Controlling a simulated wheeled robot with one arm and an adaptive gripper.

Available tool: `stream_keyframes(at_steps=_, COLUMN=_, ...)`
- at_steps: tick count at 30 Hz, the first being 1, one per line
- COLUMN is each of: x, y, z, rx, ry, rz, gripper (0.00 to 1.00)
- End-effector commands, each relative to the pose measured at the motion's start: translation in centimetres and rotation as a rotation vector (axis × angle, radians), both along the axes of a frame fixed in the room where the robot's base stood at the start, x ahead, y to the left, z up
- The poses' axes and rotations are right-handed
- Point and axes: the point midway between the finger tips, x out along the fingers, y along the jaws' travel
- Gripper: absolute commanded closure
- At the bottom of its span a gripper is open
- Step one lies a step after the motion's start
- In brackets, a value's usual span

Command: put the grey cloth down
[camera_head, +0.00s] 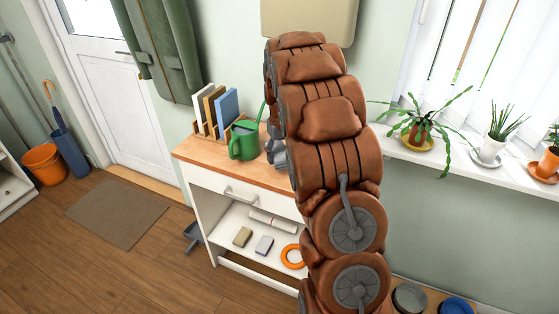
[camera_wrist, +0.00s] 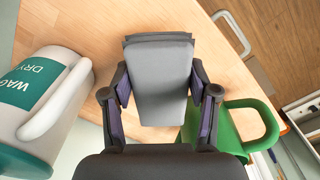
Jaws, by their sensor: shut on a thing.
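The grey cloth (camera_wrist: 158,75) is a folded, flat block in the wrist view. My gripper (camera_wrist: 160,95) is shut on it, with one finger on each side. The cloth is over the wooden cabinet top (camera_wrist: 85,30); I cannot tell whether it touches the surface. In the head view my brown arm hides the cloth, and only a little of my gripper (camera_head: 276,152) shows beside the green watering can (camera_head: 243,141).
In the wrist view a white and teal container (camera_wrist: 40,100) stands close on the left, and the green watering can (camera_wrist: 240,128) is close on the right. Books (camera_head: 215,108) stand at the back of the top (camera_head: 205,157). Bare wood shows near the drawer handle (camera_wrist: 232,32).

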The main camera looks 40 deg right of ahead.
Motion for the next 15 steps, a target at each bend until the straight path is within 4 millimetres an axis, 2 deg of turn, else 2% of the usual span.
stream_keyframes(at_steps=7, x=0.8, y=-0.1, z=-0.1, rx=0.000, ry=0.000, rz=0.001, gripper=0.91)
stream_keyframes(at_steps=15, x=0.6, y=0.0, z=-3.1, rx=0.002, ry=0.004, rz=0.001, gripper=0.91)
